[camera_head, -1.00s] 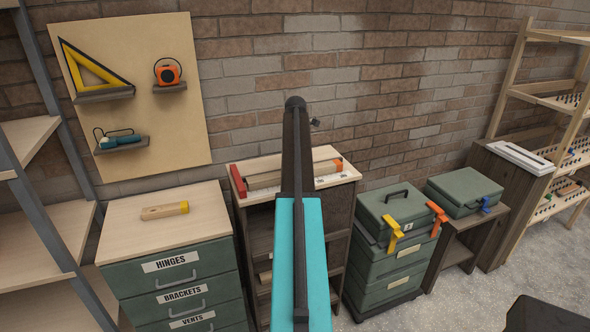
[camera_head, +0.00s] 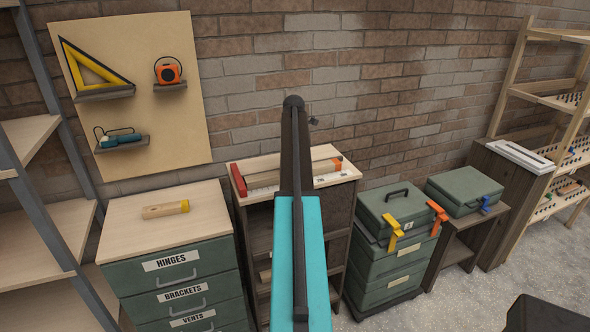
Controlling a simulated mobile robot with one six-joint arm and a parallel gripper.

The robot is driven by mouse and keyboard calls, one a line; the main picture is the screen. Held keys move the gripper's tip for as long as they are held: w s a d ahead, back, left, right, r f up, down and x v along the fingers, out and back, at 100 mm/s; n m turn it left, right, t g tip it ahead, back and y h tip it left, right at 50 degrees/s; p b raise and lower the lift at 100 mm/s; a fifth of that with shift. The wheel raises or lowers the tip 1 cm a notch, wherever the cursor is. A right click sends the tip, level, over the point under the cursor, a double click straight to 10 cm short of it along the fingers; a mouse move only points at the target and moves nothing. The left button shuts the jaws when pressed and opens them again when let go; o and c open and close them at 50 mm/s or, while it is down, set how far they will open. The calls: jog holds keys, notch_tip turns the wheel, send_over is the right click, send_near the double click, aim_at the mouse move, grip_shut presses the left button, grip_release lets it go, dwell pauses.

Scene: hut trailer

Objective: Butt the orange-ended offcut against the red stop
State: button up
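The orange-ended offcut (camera_head: 325,166) lies on the pale top of the middle bench, towards its right end. Its orange end (camera_head: 337,163) points right. The red stop (camera_head: 238,180) is a red block at the left end of the same bench top. My arm crosses in front of the bench and hides the stretch between them, so I cannot see the offcut's left end. My gripper is mostly hidden behind my arm. Only a small dark piece shows beside the arm's upper end, and its fingers cannot be made out.
A similar yellow-ended offcut (camera_head: 166,209) lies on the labelled drawer cabinet (camera_head: 120,218) to the left. Stacked green toolboxes (camera_head: 397,260) with yellow and orange clamps stand right of the bench. A pegboard panel (camera_head: 180,120) and brick wall stand behind.

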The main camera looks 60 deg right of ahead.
jog(key=shift+w+a, duration=0.2)
jog(key=shift+a, duration=0.1)
jog(key=o, duration=1.3)
jog(key=shift+o, duration=0.2)
jog(key=shift+d+r, duration=0.1)
jog(key=shift+w+r, duration=0.1)
jog(key=shift+r, duration=0.3)
notch_tip(320, 180, up, 13)
jog(key=b, duration=0.3)
jog(key=shift+s+b, duration=0.2)
jog(key=shift+b, duration=0.15)
